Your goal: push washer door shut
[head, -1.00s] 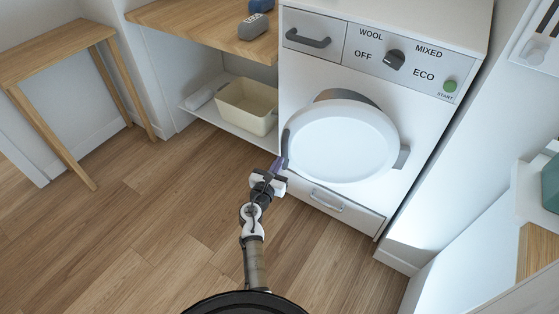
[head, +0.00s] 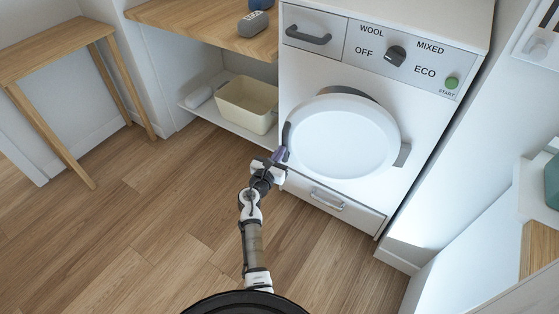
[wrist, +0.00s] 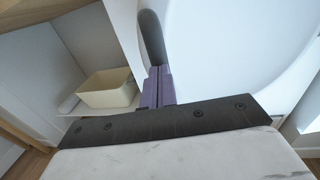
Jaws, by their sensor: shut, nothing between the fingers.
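The washer (head: 400,110) is white, with a round white door (head: 343,138) on its front. The door stands slightly ajar: a dark band of the opening shows above its top edge. A grey hinge (head: 403,155) is at its right, and a dark handle (head: 286,134) is at its left edge. My gripper (head: 280,154) is shut and empty, its purple fingertips at the lower end of the handle. In the wrist view the fingers (wrist: 158,88) are together, just below the dark handle (wrist: 152,38), with the white door (wrist: 220,50) at right. I cannot tell whether they touch.
A cream bin (head: 246,104) and a white roll (head: 198,97) are on the low shelf left of the washer. A wooden counter (head: 190,22) is above it. A wooden side table (head: 50,52) stands at far left. The floor (head: 150,220) is clear.

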